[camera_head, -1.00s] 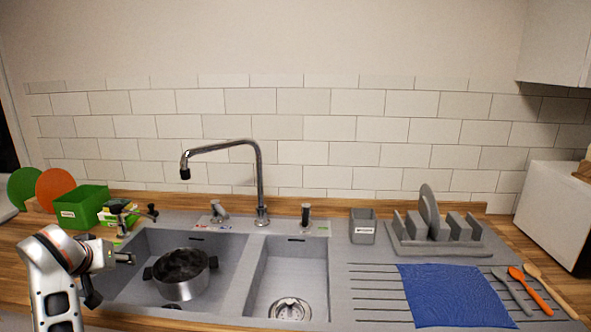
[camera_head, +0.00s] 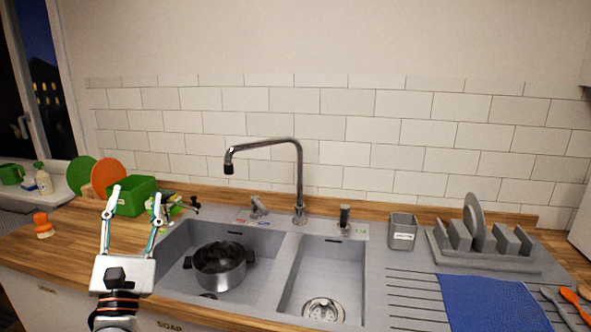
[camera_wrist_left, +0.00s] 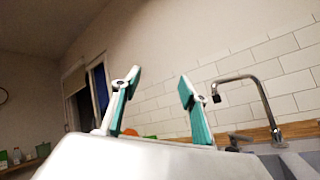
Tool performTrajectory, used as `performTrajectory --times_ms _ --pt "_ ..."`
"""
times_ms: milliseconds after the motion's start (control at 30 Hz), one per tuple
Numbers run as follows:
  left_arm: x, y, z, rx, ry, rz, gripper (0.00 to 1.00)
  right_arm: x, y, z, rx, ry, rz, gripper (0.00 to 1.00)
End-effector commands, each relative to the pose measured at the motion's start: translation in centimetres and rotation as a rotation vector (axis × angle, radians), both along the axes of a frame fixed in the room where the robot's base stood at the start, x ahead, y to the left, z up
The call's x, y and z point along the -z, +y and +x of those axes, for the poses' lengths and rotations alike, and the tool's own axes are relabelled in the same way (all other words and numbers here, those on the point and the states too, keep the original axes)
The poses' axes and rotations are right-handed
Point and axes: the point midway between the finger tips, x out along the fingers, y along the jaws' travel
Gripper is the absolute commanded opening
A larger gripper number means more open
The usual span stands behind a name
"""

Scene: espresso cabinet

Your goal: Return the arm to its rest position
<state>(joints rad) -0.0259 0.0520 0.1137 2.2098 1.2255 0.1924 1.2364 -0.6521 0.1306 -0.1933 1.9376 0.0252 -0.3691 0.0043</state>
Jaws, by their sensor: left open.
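My left gripper (camera_head: 135,212) stands upright at the lower left of the head view, in front of the counter and left of the sink. Its two fingers are spread and nothing is between them. In the left wrist view the open fingers (camera_wrist_left: 158,95) point up toward the wall, also empty. The rest of the left arm is mostly below the picture. My right gripper does not show.
A dark-filled metal pot (camera_head: 220,265) sits in the left sink basin, under the tap (camera_head: 298,180). A green bin (camera_head: 131,197), green and orange boards (camera_head: 108,174) and an orange-capped jar (camera_head: 43,226) stand left. A dish rack (camera_head: 485,257) and blue cloth (camera_head: 495,305) lie right.

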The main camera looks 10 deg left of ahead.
Motion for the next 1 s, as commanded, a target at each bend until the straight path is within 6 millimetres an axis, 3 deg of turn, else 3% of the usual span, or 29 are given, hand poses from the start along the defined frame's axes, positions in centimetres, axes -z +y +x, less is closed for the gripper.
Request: performTrajectory --times_ms 100,200,300,367,500,600,700,867,900,1000 --pt "3.8 -6.5 0.3 -0.07 0.178 0.476 0.44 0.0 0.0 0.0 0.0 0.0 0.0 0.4" --pt "8.6 -11.0 0.1 -0.12 0.309 0.891 0.44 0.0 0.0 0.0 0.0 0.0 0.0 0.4" --pt "14.6 -13.9 -0.8 -0.153 0.423 1.306 0.44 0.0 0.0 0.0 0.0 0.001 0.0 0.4" --pt "18.4 -14.9 -1.7 -0.16 0.483 1.558 0.44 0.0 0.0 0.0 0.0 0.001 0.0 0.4" --pt "27.2 -14.7 -5.2 -0.137 0.593 2.141 0.44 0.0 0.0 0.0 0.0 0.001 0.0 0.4" --pt "31.8 -12.8 -8.2 -0.084 0.641 2.498 0.44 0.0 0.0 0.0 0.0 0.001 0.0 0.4" --pt "34.6 -10.8 -10.8 -0.022 0.667 2.755 0.44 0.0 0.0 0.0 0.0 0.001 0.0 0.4" --pt "37.1 -7.9 -14.2 0.093 0.684 3.056 0.44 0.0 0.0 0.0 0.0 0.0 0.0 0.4" --pt "37.5 -7.2 -15.1 -0.119 -0.664 -3.014 0.44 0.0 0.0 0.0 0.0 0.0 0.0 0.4" --pt "38.2 -5.6 -17.0 -0.18 -0.607 -2.876 0.44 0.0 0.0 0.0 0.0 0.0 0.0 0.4"
